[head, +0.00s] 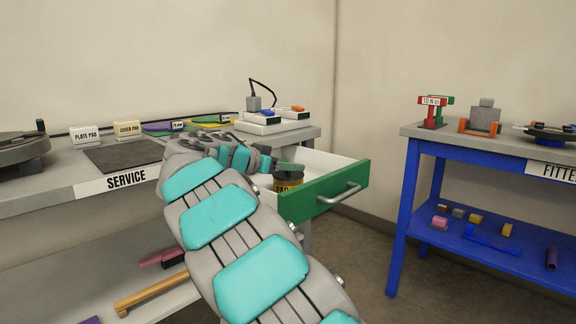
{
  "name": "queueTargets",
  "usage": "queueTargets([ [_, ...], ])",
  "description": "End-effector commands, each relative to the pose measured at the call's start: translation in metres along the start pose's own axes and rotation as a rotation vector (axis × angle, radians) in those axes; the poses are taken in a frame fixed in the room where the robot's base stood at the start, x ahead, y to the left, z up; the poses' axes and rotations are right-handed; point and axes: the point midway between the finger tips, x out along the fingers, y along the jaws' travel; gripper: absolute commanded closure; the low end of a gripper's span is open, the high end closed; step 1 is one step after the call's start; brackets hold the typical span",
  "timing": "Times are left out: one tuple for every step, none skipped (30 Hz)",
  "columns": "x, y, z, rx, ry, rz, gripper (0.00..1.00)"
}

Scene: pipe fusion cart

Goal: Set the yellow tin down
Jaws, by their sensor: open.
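A small dark tin with a yellow label (288,184) is at the open drawer in the head view, just behind its green front (325,190). Its lower part is hidden by the drawer front, so I cannot tell whether it rests on the drawer bottom. My gripper (284,168) is open at the top of the tin. The fingers are small and partly hidden by my arm, so I cannot tell whether they touch the tin.
The drawer's grey handle (339,194) sticks out toward the right. The grey service bench (50,189) carries pads, coloured tools and a white charger (262,122). A blue-framed fittings table (411,189) stands at the right, with floor between.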

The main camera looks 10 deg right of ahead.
Motion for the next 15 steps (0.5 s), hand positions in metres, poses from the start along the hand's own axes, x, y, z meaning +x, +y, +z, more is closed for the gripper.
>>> queueTargets([
  [-0.007, -0.001, 0.000, 0.001, 0.003, -0.004, 0.43],
  [-0.012, -0.001, 0.000, 0.001, 0.003, -0.004, 0.43],
  [-0.019, -0.001, 0.000, 0.001, 0.003, -0.003, 0.43],
  [-0.025, 0.000, 0.000, 0.000, 0.003, -0.003, 0.43],
  [-0.030, 0.000, 0.000, 0.001, 0.003, -0.002, 0.43],
  [-0.039, 0.000, 0.000, 0.002, 0.003, -0.003, 0.43],
  [-0.046, -0.001, 0.000, 0.002, 0.004, -0.005, 0.43],
  [-0.053, -0.001, 0.000, 0.002, 0.005, -0.006, 0.43],
  [-0.062, -0.001, 0.000, 0.003, 0.004, -0.007, 0.43],
  [-0.068, -0.001, 0.000, 0.003, 0.003, -0.005, 0.43],
  [-0.074, -0.001, 0.000, 0.003, 0.003, -0.004, 0.43],
  [-0.081, -0.001, 0.000, 0.003, 0.003, -0.004, 0.43],
  [-0.086, -0.001, 0.000, 0.002, 0.003, -0.005, 0.43],
  [-0.091, -0.001, 0.001, 0.001, 0.003, -0.005, 0.43],
  [-0.097, -0.001, 0.001, 0.000, 0.003, -0.005, 0.43],
])
